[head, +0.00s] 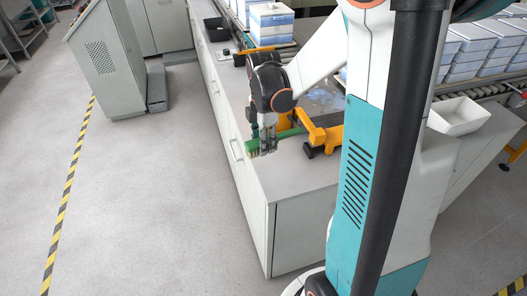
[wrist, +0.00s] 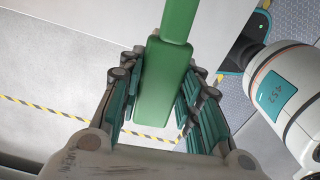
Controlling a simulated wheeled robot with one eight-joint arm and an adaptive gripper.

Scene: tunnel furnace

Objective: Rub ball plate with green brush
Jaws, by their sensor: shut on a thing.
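My gripper (head: 265,143) is shut on the green brush (head: 290,132), above the near left part of the grey counter. The brush lies across the fingers, with its pale bristles showing at the left of the fingers in the head view. In the wrist view the green brush (wrist: 165,85) sits between the two finger pads and runs up out of the picture. I cannot make out the ball plate for certain; a shiny bluish surface (head: 322,98) behind the arm is partly hidden.
Orange-yellow fixtures with black parts (head: 322,134) stand on the counter (head: 300,175) close right of my gripper. An empty white bin (head: 458,115) is at the right. Blue-and-white boxes (head: 270,22) and a black tray (head: 215,28) are farther back.

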